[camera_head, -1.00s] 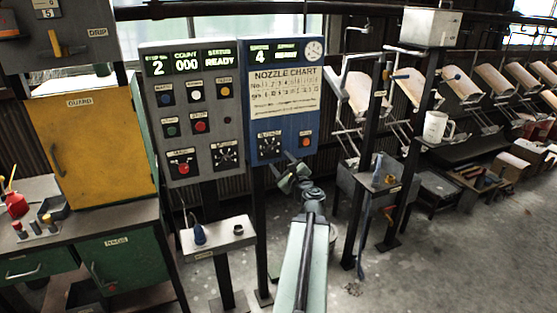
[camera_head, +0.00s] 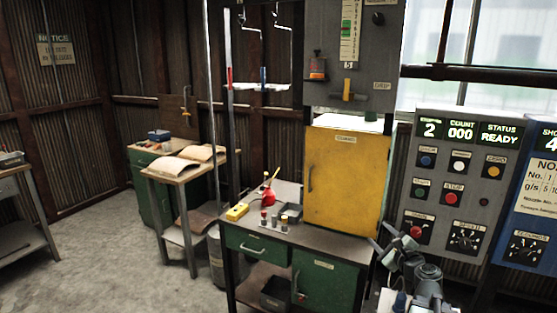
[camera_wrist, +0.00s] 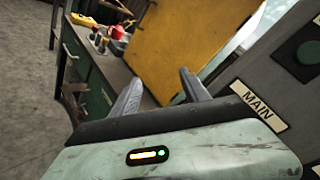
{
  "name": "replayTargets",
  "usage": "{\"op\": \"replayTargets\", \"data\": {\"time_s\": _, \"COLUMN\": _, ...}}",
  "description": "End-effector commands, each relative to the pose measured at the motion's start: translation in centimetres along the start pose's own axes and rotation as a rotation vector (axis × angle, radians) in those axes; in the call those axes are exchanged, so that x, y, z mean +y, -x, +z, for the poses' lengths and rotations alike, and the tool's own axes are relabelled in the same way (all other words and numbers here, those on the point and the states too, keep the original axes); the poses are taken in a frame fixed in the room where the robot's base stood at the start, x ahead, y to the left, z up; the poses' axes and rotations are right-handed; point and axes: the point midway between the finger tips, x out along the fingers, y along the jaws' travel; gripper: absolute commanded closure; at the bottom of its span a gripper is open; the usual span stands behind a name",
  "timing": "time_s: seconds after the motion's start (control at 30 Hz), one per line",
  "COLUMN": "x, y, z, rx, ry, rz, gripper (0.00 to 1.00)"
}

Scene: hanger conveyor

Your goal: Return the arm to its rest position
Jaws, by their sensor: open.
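My gripper (camera_head: 393,243) is at the lower right of the head view, in front of the grey control panel (camera_head: 412,200). In the wrist view its two fingers (camera_wrist: 160,92) stand apart with nothing between them. Behind the fingers are the yellow guard door (camera_wrist: 180,45) and the green workbench (camera_wrist: 92,70). A panel label reading MAIN (camera_wrist: 257,105) is close to the right of my gripper in the wrist view. My arm is partly cut off by the lower edge of the head view.
The green workbench (camera_head: 255,232) carries a red oil can (camera_head: 269,198) and a yellow box (camera_head: 237,212). A blue panel (camera_head: 532,200) stands at the right edge. The concrete floor (camera_head: 120,260) at left is clear.

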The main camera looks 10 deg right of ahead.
Motion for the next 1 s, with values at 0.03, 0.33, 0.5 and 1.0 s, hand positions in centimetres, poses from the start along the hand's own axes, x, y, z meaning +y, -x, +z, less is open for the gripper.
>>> {"op": "replayTargets", "data": {"time_s": 0.03, "x": 3.1, "y": -1.5, "z": 3.1, "rx": -0.036, "ry": 0.059, "rz": 0.074, "gripper": 0.46}}
{"op": "replayTargets", "data": {"time_s": 0.33, "x": 24.5, "y": -3.4, "z": 16.7, "rx": -0.273, "ry": 0.633, "rz": 0.580, "gripper": 0.46}}
{"op": "replayTargets", "data": {"time_s": 0.5, "x": 35.0, "y": 0.9, "z": 19.0, "rx": -0.433, "ry": 1.092, "rz": 0.908, "gripper": 0.46}}
{"op": "replayTargets", "data": {"time_s": 1.0, "x": 35.2, "y": 11.9, "z": 8.1, "rx": -0.696, "ry": 1.820, "rz": 1.625, "gripper": 0.46}}
